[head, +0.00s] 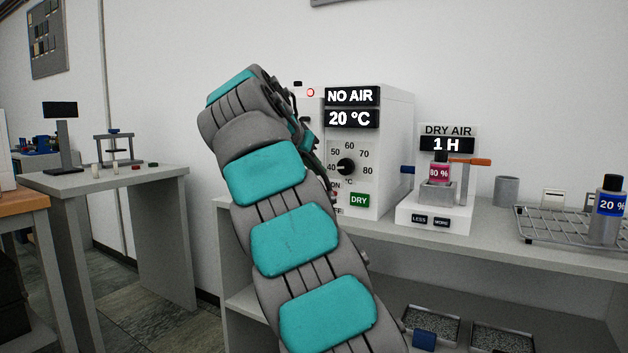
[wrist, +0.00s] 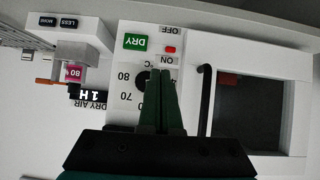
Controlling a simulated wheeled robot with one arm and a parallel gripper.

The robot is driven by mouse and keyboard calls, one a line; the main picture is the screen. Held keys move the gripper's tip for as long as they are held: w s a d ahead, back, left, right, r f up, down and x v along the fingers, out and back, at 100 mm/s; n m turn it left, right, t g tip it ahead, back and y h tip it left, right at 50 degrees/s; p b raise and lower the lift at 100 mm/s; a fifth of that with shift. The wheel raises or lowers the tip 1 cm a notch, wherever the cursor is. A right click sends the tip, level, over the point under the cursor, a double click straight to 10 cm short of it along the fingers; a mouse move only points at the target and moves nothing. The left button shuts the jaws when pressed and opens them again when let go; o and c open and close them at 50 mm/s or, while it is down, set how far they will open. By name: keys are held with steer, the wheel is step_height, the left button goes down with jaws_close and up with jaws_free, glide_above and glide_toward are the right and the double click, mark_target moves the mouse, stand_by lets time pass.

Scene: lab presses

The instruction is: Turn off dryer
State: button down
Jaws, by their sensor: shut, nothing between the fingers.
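The dryer (head: 395,130) is a white box on the bench, with displays reading "NO AIR" and "20 °C", a black dial and a green DRY label. My arm covers its left part in the head view. In the wrist view, upside down, the dryer front (wrist: 190,80) shows a small red switch (wrist: 170,49) between the OFF and ON labels. My gripper (wrist: 161,74) is shut and empty. Its tips appear in front of the panel, just below the ON label in the picture, and overlap the black dial (wrist: 143,78). I cannot tell whether they touch.
A dry-air unit (head: 433,218) reading "1 H" holds a pink-labelled bottle (head: 439,172) right of the dryer. A wire rack (head: 560,236) with a blue-labelled bottle (head: 608,204) is farther right. The dryer's dark door handle (wrist: 204,100) stands beside my fingers. A grey side table (head: 110,180) stands left.

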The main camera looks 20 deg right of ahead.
mark_target(331, 193)
steer(key=shift+w+a+r, duration=0.2)
steer(key=shift+w, duration=0.25)
steer(key=shift+w+a+r, duration=0.15)
steer(key=shift+w+r, duration=0.05)
steer(key=shift+w, duration=0.2)
steer(key=x, duration=1)
steer(key=shift+w, duration=0.15)
steer(key=shift+r, duration=0.1)
steer(key=shift+a+b, duration=0.1)
steer(key=shift+b, duration=0.35)
steer(key=shift+f+t+b, duration=0.25)
steer(key=shift+t+b, duration=0.05)
steer(key=shift+b, duration=0.35)
steer(key=shift+s+a+f+t+h+b, duration=0.25)
steer(key=shift+h+b, duration=0.35)
steer(key=shift+b, duration=0.6)
steer(key=shift+f+t+h+b, duration=0.1)
steer(key=shift+t+h+b, duration=0.3)
steer(key=shift+b, duration=0.75)
